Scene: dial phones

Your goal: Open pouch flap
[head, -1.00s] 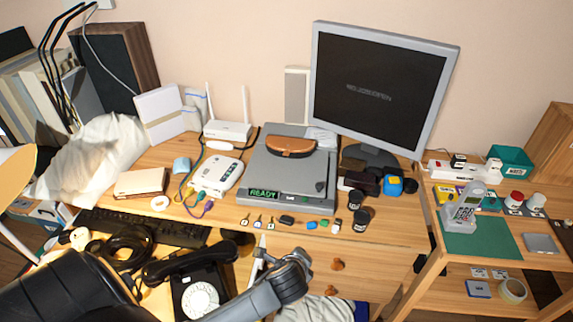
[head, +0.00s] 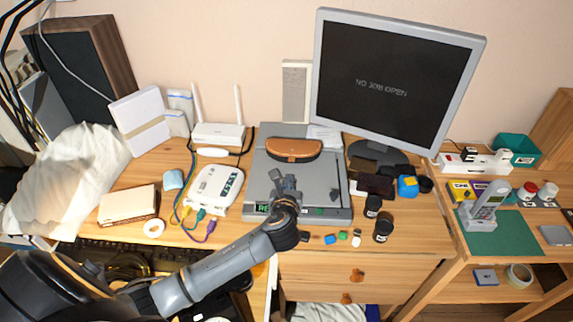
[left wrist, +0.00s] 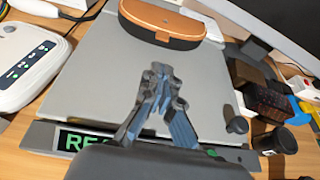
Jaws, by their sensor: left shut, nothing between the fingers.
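The brown leather pouch (head: 294,149) lies on the back part of the grey flat machine. Its curved flap looks closed, with a dark edge along the front. It also shows at the top of the left wrist view (left wrist: 162,22). My left gripper (head: 281,178) is shut and empty over the front part of the grey machine, short of the pouch and apart from it. In the left wrist view its closed fingertips (left wrist: 158,72) point toward the pouch. My right gripper does not show.
The grey machine (head: 335,165) carries a lit green sign at its front, partly hidden by my arm. A monitor (head: 400,80) stands behind to the right. A white router (head: 215,187) with cables is on the left. Dark jars (head: 383,228) and small items line the desk front.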

